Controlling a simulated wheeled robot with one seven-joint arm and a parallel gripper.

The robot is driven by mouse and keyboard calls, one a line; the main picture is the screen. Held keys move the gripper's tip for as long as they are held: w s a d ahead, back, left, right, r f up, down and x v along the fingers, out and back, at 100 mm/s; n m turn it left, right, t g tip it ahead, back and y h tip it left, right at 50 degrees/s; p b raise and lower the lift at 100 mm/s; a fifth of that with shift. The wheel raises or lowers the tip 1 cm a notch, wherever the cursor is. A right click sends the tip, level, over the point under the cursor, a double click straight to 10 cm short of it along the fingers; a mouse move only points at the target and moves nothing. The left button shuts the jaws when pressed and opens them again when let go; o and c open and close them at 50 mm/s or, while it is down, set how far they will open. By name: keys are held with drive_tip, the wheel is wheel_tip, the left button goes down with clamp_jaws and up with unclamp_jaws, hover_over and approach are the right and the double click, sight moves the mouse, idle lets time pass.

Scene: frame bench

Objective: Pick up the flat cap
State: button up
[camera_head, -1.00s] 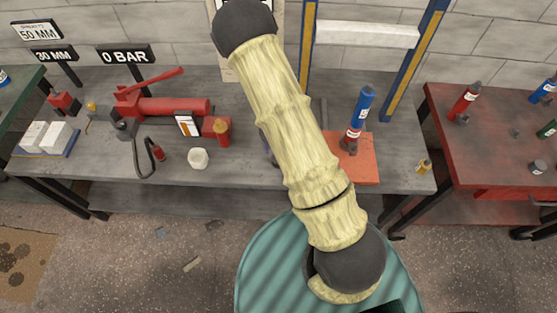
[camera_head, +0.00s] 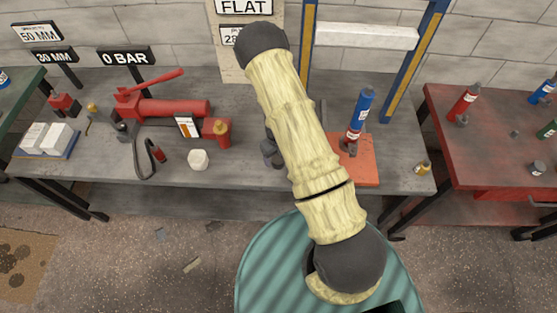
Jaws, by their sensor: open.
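I cannot pick out the flat cap with certainty. A small dark grey rounded piece (camera_head: 269,152) shows at the left edge of my arm, over the middle of the grey bench (camera_head: 235,175). I cannot tell whether it is a cap or part of my wrist. A small dark grey piece (camera_head: 348,147) sits by the foot of a blue and red cylinder (camera_head: 361,115) on an orange plate (camera_head: 366,172). My pale ribbed arm crosses the middle of the view and hides part of the bench. My gripper's fingers are not visible.
A red hand pump (camera_head: 165,107) with a hose and a white faceted piece (camera_head: 198,160) stand left on the bench. Blue and yellow posts (camera_head: 415,60) rise behind. A brass fitting (camera_head: 423,168) lies near the right edge. A red table (camera_head: 480,150) stands right.

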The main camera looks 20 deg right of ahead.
wheel_tip(320, 180, down, 2)
drive_tip(key=shift+f, duration=0.1)
idle(0.4)
drive_tip(key=c, duration=1.1)
